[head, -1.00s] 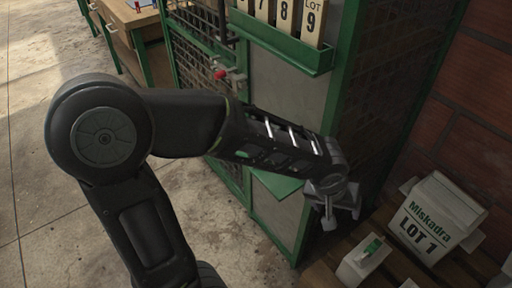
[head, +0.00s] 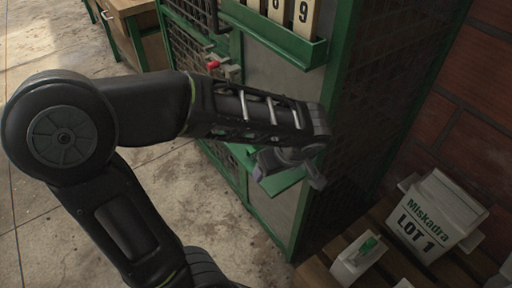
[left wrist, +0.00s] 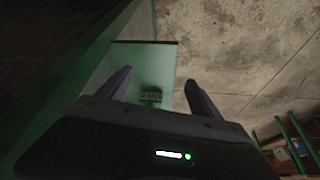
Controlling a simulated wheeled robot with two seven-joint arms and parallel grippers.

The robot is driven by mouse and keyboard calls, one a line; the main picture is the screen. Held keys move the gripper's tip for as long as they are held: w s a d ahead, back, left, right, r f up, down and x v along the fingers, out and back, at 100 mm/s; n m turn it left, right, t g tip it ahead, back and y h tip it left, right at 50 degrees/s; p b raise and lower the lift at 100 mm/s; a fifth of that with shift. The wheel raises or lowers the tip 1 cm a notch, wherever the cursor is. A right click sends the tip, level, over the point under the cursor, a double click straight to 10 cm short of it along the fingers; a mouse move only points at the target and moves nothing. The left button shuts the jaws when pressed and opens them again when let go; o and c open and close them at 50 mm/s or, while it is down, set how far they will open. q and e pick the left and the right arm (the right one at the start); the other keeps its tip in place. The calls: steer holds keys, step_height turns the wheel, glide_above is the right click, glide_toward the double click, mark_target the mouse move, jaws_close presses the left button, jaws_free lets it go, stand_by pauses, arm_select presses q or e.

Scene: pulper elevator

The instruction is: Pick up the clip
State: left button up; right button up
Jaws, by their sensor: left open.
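A small dark object with a pale face, possibly the clip (left wrist: 151,96), lies on a green shelf (left wrist: 145,60) in the left wrist view. I cannot make out its exact shape. It shows between the two fingers of my left gripper (left wrist: 157,84), which is open and empty, with a gap to the shelf. In the head view, my left gripper (head: 290,176) hangs over the green shelf (head: 284,182) on the front of the green-framed cage; the object is hidden there. My right gripper is not in view.
A green-framed mesh cage (head: 340,110) stands close to my left arm, with a rack of number plates (head: 278,35) and a red-tipped latch (head: 214,65). Concrete floor is clear at left.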

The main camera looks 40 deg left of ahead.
mark_target(256, 147)
arm_select(q)
steer(key=w+a, duration=0.1)
steer(key=a, duration=0.1)
steer(key=w+a, duration=0.1)
steer(key=a, duration=0.1)
steer(key=w+a, duration=0.1)
steer(key=a, duration=0.1)
steer(key=shift+w, duration=0.15)
steer(key=shift+w+a, duration=0.2)
steer(key=shift+a, duration=0.2)
steer(key=shift+w+a, duration=0.35)
steer(key=shift+a, duration=0.3)
steer(key=shift+w+a, duration=0.35)
steer(key=shift+a, duration=0.25)
steer(key=shift+a+x, duration=0.25)
steer(key=shift+x, duration=1)
steer(key=shift+w+a+f, duration=0.15)
steer(key=shift+w+f, duration=0.05)
steer(key=shift+f, duration=0.05)
steer(key=shift+c, duration=0.2)
steer(key=c, duration=1.3)
